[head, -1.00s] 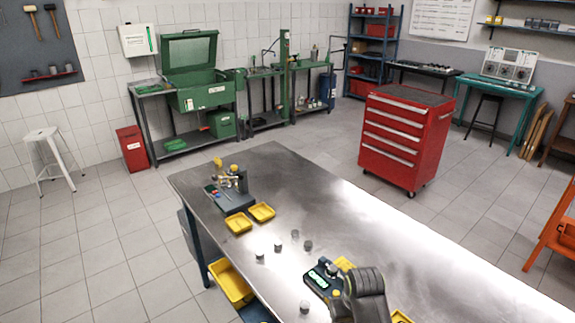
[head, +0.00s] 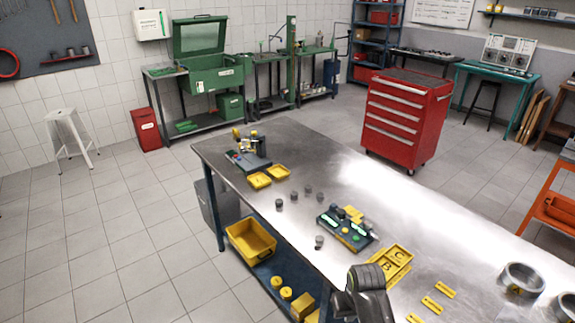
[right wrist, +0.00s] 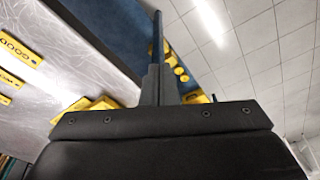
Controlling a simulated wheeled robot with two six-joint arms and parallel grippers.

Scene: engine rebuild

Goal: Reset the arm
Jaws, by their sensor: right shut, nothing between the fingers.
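My right gripper shows in the right wrist view (right wrist: 156,40) with its fingers together and nothing between them. It points past the edge of the steel workbench (head: 300,150). In the head view my dark right arm rises from the bottom edge, over the near side of the bench. My left gripper is in neither view.
A yellow bin (head: 250,241) sits on the lower shelf.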

